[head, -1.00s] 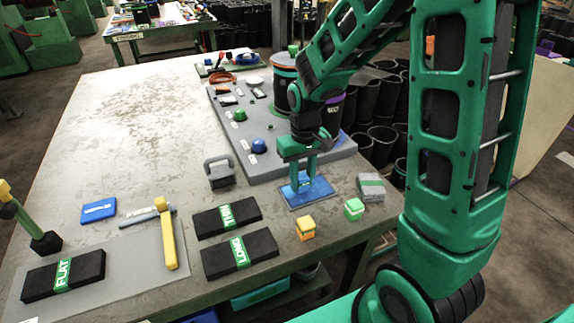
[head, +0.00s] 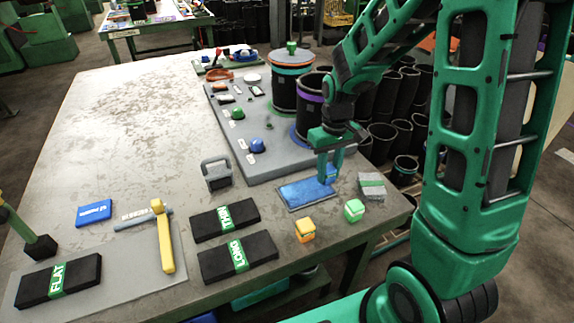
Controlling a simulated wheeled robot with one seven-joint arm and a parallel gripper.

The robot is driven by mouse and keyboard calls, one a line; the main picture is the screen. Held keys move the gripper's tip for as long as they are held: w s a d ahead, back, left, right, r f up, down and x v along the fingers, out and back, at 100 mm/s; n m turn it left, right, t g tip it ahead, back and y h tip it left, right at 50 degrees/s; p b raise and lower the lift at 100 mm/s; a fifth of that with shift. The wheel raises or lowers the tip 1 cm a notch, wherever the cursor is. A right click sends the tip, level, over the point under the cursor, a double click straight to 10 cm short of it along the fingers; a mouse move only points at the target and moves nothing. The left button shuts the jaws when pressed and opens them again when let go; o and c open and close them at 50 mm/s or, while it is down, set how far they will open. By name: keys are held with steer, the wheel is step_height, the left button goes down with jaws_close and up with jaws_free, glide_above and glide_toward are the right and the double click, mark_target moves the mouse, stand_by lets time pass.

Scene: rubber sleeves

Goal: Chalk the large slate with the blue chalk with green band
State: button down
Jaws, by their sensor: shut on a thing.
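The large slate (head: 300,195) lies flat near the table's front right edge, and its face looks blue over most of its area. My gripper (head: 329,178) points down over the slate's right end. It is shut on a small blue piece, the blue chalk, which is mostly hidden between the fingers. Its green band cannot be made out. Whether the chalk touches the slate I cannot tell for sure; it is at or very close to the surface.
A grey block with a green band (head: 371,186), a green cube (head: 354,210) and an orange cube (head: 304,230) stand near the slate. A grey handled block (head: 216,174) and black blocks (head: 238,256) lie left. The grey board (head: 250,135) with cylinders is behind.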

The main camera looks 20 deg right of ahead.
mark_target(329, 168)
steer(key=shift+a+r, duration=0.1)
steer(key=shift+r, duration=4.05)
